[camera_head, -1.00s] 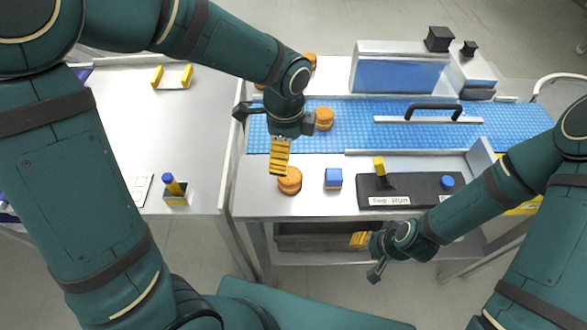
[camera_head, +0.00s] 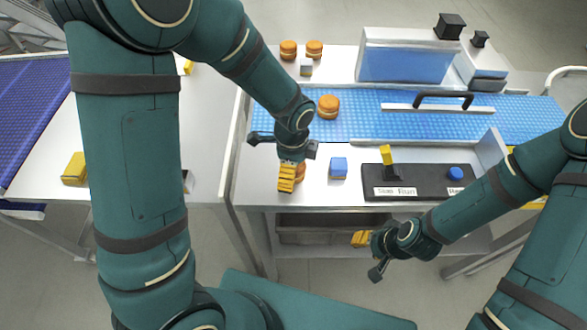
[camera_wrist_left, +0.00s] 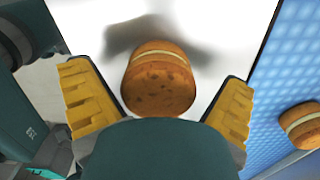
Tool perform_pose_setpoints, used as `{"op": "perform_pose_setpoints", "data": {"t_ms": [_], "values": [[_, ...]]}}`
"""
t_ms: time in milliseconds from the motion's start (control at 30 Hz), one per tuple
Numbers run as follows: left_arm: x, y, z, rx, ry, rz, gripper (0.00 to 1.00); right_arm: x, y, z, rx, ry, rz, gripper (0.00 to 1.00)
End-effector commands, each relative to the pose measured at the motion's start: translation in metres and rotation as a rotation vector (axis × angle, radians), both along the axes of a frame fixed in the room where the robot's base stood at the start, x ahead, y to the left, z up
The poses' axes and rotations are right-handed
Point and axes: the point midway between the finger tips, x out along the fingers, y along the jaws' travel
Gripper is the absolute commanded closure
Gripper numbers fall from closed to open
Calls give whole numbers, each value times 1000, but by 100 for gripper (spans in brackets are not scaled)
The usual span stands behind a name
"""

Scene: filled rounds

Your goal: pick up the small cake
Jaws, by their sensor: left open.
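A small round cake (camera_head: 301,172), two brown layers with a pale filling, sits on the white tabletop in front of the blue belt. In the head view my left gripper (camera_head: 290,177) is over it and partly hides it. In the left wrist view the cake (camera_wrist_left: 160,82) lies between the two spread yellow fingers (camera_wrist_left: 160,104), with gaps on both sides. The left gripper is open and holds nothing. My right gripper (camera_head: 366,240) hangs low at the table's front edge; its fingers are seen edge-on.
Another cake (camera_head: 328,106) sits on the blue belt (camera_head: 350,125). Two more cakes (camera_head: 288,50) stand at the back by a grey cube (camera_head: 306,67). A blue cube (camera_head: 338,168) and a black control panel (camera_head: 420,185) with a yellow lever stand to the right.

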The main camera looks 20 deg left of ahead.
Motion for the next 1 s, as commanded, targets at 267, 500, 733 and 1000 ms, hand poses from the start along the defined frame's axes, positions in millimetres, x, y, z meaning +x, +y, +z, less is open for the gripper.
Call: {"op": "perform_pose_setpoints", "data": {"t_ms": [267, 500, 733, 1000], "values": [[0, 0, -8, -1, -1, 0, 0, -1, 0, -1, 0, 2, 2, 53], [0, 0, -8, -1, -1, 0, 43, -1, 0, -1, 0, 2, 1, 53], [0, 0, -8, 0, -1, 0, 45, -1, 0, -1, 0, 2, 1, 53], [0, 0, -5, -1, -2, 1, 46, 0, 0, -1, 0, 1, 0, 53]]}}
